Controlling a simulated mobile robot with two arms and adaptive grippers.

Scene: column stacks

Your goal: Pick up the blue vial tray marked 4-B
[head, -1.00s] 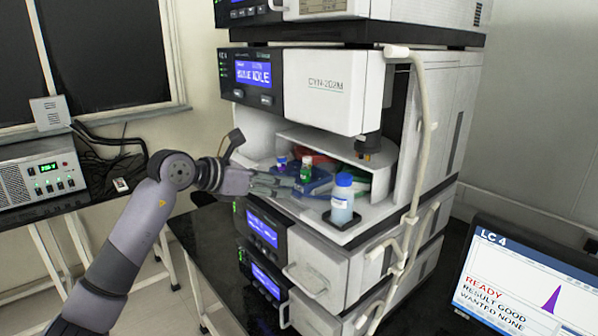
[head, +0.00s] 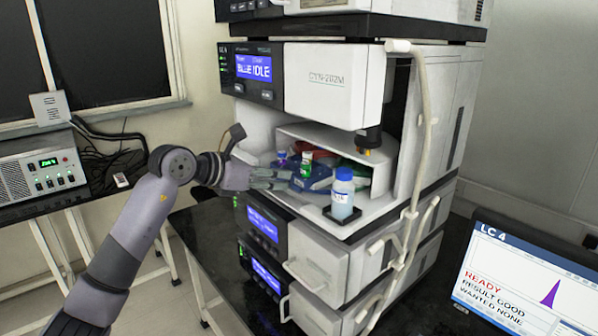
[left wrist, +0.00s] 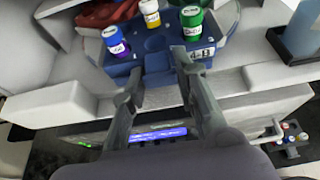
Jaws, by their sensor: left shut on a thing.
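The blue vial tray (head: 314,183) sits at the front of the open bay of the white instrument. It shows close up in the left wrist view (left wrist: 154,62), with a white label on its front right that seems to read 4-B. Whether the tray is off the bay floor, I cannot tell. My right gripper is not in view.
A bottle with a blue cap (head: 343,192) stands in a black holder right of the tray. A red tray (head: 322,155) and a green thing lie behind. A needle unit (head: 370,140) hangs above. A pale hose runs down the bay's right side.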

